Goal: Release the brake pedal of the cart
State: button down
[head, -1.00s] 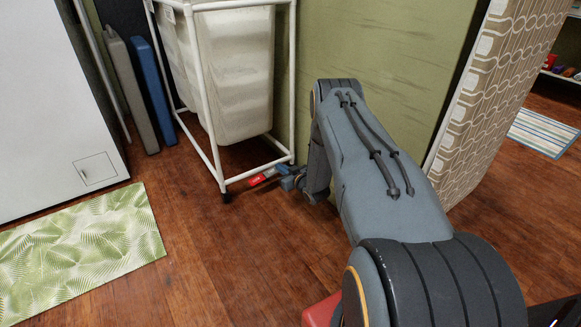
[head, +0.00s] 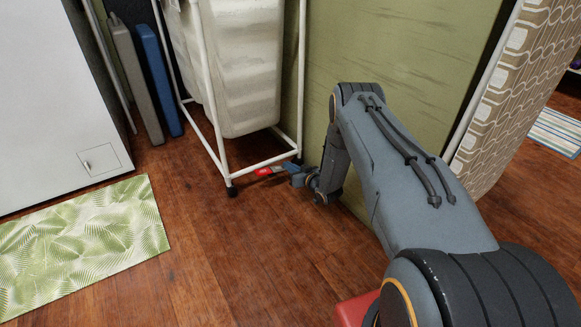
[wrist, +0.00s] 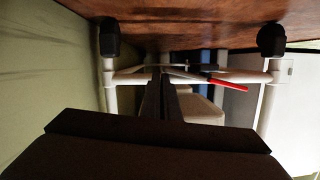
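The cart (head: 213,120) is a white tubular frame on black casters with a cream bag, at the upper middle of the head view. Its red pedal (head: 264,171) shows low at the near side, just left of my gripper (head: 293,170). In the wrist view, which is upside down, the pedal (wrist: 228,84) is a red bar right of my gripper (wrist: 161,92). The cart's lower rail (wrist: 130,78) and two casters lie beyond the fingers. The two dark fingers are close together, with nothing seen between them. Contact with the pedal cannot be told.
A green wall panel (head: 400,55) stands close behind my arm. A white cabinet (head: 50,110) and a green leaf-print mat (head: 85,240) are at left. The wooden floor (head: 240,260) before the cart is clear.

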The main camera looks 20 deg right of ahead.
jog(key=shift+s, duration=0.1)
jog(key=s+d+r+p, duration=0.4)
jog(key=s+r+p, duration=0.2)
jog(key=s+p, duration=0.1)
jog(key=shift+s, duration=0.9)
jog(key=shift+r, duration=0.1)
